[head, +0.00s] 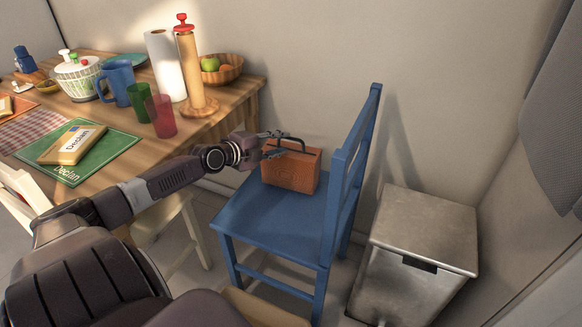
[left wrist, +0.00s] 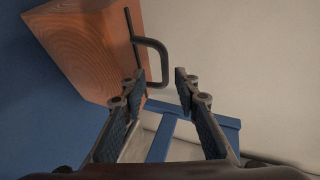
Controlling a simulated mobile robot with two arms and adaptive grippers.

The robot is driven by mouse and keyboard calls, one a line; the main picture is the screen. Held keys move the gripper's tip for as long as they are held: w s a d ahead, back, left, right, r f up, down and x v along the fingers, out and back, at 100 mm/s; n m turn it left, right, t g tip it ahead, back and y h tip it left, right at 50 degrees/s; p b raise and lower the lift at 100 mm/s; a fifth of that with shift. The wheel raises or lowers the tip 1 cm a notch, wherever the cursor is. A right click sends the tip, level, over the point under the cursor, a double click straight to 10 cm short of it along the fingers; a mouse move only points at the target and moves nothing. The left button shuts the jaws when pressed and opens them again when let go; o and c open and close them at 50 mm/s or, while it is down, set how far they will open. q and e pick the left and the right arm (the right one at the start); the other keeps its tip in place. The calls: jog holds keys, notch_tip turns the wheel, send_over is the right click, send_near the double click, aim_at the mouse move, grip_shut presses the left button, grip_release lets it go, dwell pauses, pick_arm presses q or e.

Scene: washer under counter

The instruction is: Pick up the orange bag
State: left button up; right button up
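The orange bag (head: 291,170) is a boxy orange case with a dark handle on top (head: 292,141). It stands upright on the seat of the blue chair (head: 262,219). My left gripper (head: 275,145) is at the top of the bag, beside the handle. In the left wrist view the bag (left wrist: 85,50) is at the upper left, and its dark handle (left wrist: 158,62) reaches toward the space between the fingertips. The left gripper (left wrist: 160,84) is open there, with a clear gap between its fingers. My right gripper is not in view.
A wooden table (head: 225,110) at the left holds a blue pitcher (head: 118,84), cups, a paper towel roll (head: 165,66) and a green placemat (head: 105,151). A metal bin (head: 425,225) stands right of the chair. The chair's backrest (head: 356,150) rises just right of the bag.

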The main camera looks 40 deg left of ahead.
aim_at(290, 138)
pick_arm(q)
jog(key=shift+w+a+f, duration=0.1)
jog(key=shift+w+a, duration=0.05)
jog(key=shift+w, duration=1.5)
jog(key=shift+x, duration=1.15)
jog(key=shift+s+f, duration=0.1)
grip_shut()
